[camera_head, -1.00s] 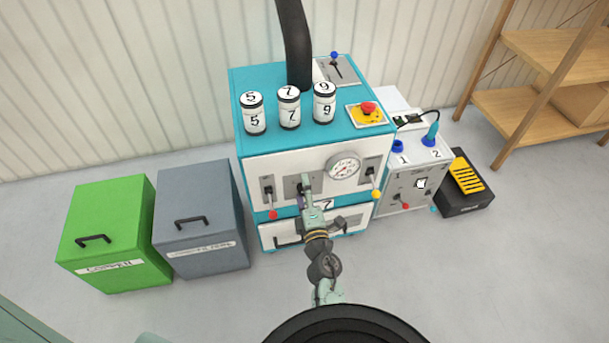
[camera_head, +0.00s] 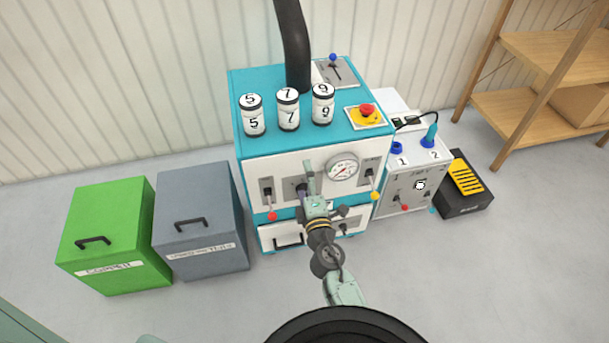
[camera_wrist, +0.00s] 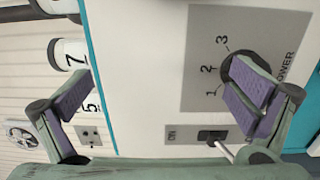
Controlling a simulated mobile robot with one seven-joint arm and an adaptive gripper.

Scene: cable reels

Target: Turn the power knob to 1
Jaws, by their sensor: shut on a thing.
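The dark round power knob (camera_wrist: 228,66) sits on a grey plate (camera_wrist: 205,40) marked 1, 2, 3 and POWER in the wrist view. The finger on the right side covers much of it, so its exact setting cannot be told. In the head view my gripper (camera_head: 307,182) is at the white front of the teal machine (camera_head: 240,135), left of the round gauge (camera_head: 342,169), and hides most of the knob.
An ON switch (camera_wrist: 212,136) with a pale lever lies close below the knob plate. Numbered canisters (camera_head: 288,110) stand on top. Green (camera_head: 110,230) and grey (camera_head: 200,215) bins stand left.

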